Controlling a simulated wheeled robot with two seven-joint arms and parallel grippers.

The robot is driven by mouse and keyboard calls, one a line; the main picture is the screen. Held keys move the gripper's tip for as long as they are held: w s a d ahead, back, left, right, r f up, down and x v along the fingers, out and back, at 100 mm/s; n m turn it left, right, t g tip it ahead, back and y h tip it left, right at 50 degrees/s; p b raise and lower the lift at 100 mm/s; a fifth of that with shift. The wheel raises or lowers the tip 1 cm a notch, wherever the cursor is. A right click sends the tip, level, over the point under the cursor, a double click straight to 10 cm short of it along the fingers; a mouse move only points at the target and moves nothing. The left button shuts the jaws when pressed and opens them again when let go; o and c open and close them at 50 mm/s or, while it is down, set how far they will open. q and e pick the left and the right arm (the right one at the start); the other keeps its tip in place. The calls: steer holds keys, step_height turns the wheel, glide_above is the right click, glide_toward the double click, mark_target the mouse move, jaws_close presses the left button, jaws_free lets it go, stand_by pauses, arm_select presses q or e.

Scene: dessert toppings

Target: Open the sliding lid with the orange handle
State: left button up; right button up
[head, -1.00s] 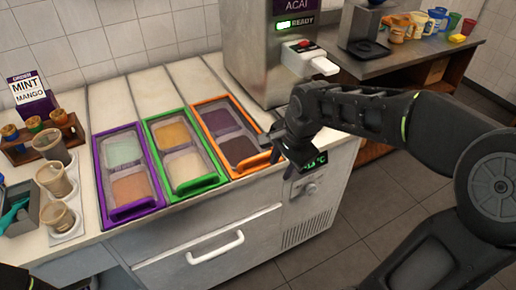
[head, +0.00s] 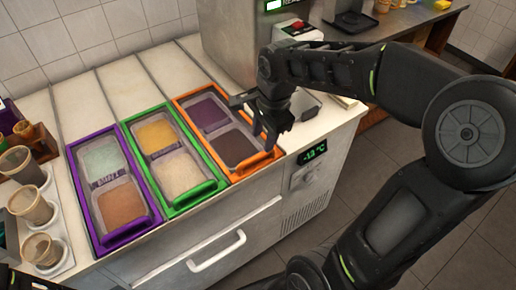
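The orange-framed sliding lid (head: 183,107) is the rightmost of three lids on the counter. Its clear panel shows a purple topping and a dark brown one below, and it looks closed. Its orange handle (head: 254,165) runs along the near edge. My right gripper (head: 254,124) is over the lid's right side, with one finger reaching left over the panel and another pointing down close to the handle's right end. Its fingers are apart with nothing between them. Whether a finger touches the lid cannot be told.
A green lid (head: 209,190) and a purple lid (head: 122,235) lie to the left. Cups (head: 30,206) stand at far left. A steel machine (head: 228,40) stands behind the orange lid. A white drawer handle (head: 216,252) is on the counter's front.

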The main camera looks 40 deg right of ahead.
mark_target(259, 155)
steer(key=shift+w+f+p, duration=0.1)
steer(key=shift+w+f, duration=0.2)
steer(key=shift+f, duration=1)
steer(key=shift+w+f+p, duration=0.15)
steer(key=shift+w+f, duration=0.1)
steer(key=shift+f, duration=1.05)
steer(key=shift+w+f+p, duration=0.1)
steer(key=shift+w+f, duration=0.2)
steer(key=shift+f, duration=1)
jaws_close()
